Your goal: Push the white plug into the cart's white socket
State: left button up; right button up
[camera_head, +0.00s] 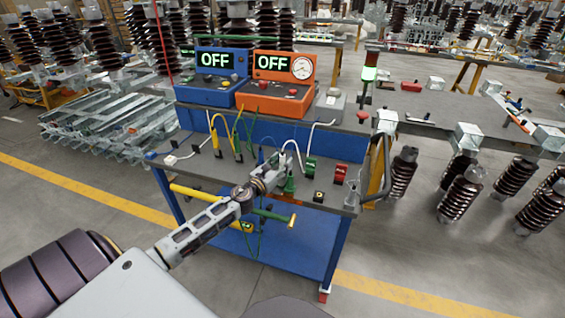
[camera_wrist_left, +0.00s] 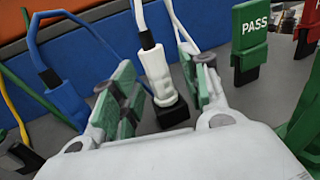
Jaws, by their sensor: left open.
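In the left wrist view the white plug (camera_wrist_left: 157,68) stands nearly upright, its cable leaving from a black collar at the top. Its lower end meets a small black-sided block (camera_wrist_left: 173,113); how deep it sits, and whether this block is the white socket, I cannot tell. My left gripper (camera_wrist_left: 166,92) is open, with its green-padded fingers on either side of the plug and visible gaps beside it. In the head view the left gripper (camera_head: 273,172) is over the cart's top near its front edge, and the plug is mostly hidden there. My right gripper is not in view.
A blue plug (camera_wrist_left: 65,97) stands to the left in the wrist view. A green PASS block (camera_wrist_left: 250,42) and a red block (camera_head: 340,174) stand to the right. Blue and orange boxes (camera_head: 272,100) reading OFF stand behind on the cart (camera_head: 190,172). Cables loop close around the gripper.

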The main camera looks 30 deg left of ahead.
pick_arm(q)
jog(key=shift+w, duration=0.45)
grip_shut()
dwell(0.4)
